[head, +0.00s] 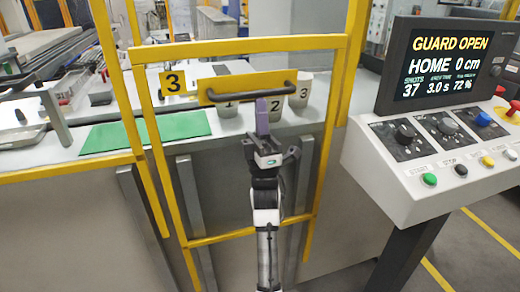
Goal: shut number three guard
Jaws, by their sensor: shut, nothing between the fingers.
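The number three guard is a yellow-framed gate (158,160) in the middle of the head view, with a yellow plate marked 3 (173,82) at its upper left. A dark bar handle (227,97) runs across a yellow plate near its top. My gripper (262,104) is shut and empty, its purple fingers pointing up at the handle. The display (447,65) reads GUARD OPEN, HOME 0 cm.
Behind the gate, a pale bench carries a green mat (145,131) and grey cups marked 1 (228,108), 2 (273,117) and 3 (304,84). A control console (430,150) with knobs and coloured buttons stands close on the right. Yellow posts flank the gate.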

